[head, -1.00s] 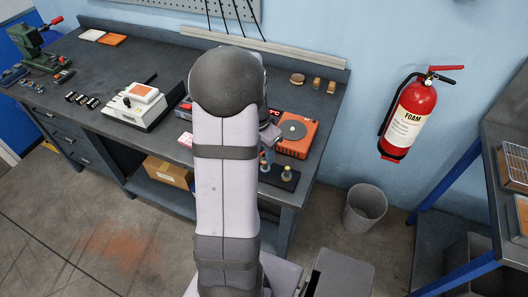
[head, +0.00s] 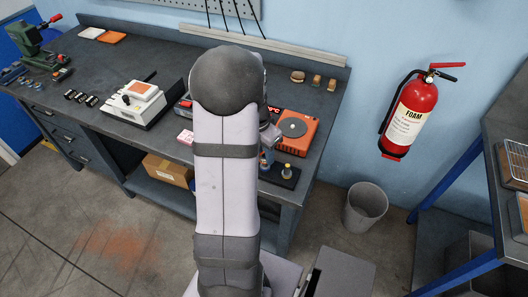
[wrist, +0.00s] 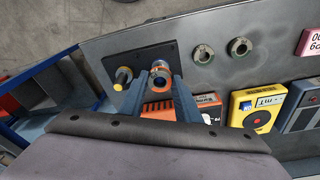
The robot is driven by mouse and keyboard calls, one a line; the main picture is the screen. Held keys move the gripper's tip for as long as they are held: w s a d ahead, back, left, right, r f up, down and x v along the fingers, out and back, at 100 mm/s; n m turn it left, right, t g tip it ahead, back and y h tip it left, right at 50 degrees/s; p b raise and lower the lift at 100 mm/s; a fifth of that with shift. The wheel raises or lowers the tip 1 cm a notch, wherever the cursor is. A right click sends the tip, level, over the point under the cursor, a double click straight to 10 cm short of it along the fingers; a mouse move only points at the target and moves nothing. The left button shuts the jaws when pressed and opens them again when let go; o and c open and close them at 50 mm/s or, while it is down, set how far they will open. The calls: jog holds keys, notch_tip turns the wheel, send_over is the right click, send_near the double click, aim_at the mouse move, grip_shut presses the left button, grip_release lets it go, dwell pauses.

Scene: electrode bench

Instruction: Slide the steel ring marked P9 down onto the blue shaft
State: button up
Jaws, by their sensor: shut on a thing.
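In the wrist view, my gripper (wrist: 161,82) is shut on a steel ring (wrist: 160,66) at its fingertips.
Two more rings (wrist: 203,53) (wrist: 239,47) lie apart on the bench beside the base plate. An orange device (head: 297,133) stands behind the shafts, and a yellow meter (wrist: 256,107) is nearby. A white instrument (head: 137,108) stands left. A bin (head: 365,208) is on the floor.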

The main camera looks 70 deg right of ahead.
jog(key=shift+f, duration=0.45)
jog(key=o, duration=1.7)
jog(key=shift+r, duration=0.2)
jog(key=shift+r+p, duration=2.6)
jog(key=shift+r, duration=0.8)
